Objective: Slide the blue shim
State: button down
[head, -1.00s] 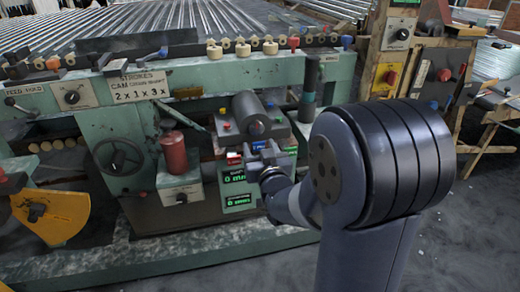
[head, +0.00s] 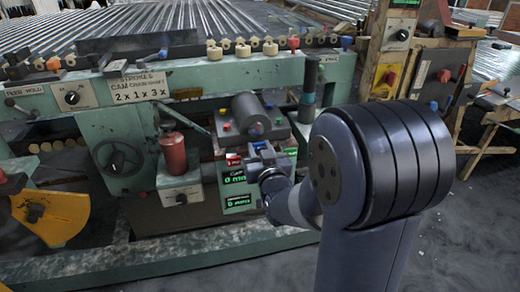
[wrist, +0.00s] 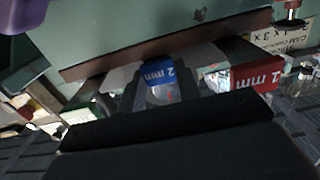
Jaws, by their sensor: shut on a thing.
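The blue shim (wrist: 159,73), marked 2 mm, shows in the middle of the wrist view, between the dark fingers of my gripper (wrist: 161,92). In the head view the blue shim (head: 259,146) is a small blue patch at the front of the green machine, just beyond my gripper (head: 266,155). My gripper is shut on the blue shim. The shim's lower part is partly hidden by the gripper.
A dark roller (head: 250,115) lies above the shims. Green displays (head: 235,177) are below and left of my gripper. A red cylinder (head: 173,153) stands further left, and a dark upright post (head: 308,95) rises to the right.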

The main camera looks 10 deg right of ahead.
jog(key=shift+s+b, duration=0.6)
jog(key=shift+s, duration=1.8)
jog(key=shift+f, duration=0.1)
jog(key=c, duration=1)
grip_release()
jog(key=shift+s, duration=0.1)
jog(key=s, duration=1)
jog(key=shift+s, duration=0.4)
jog(key=shift+w, duration=0.1)
send_near(259, 147)
jog(key=shift+w, duration=2.35)
jog(key=shift+s, duration=0.1)
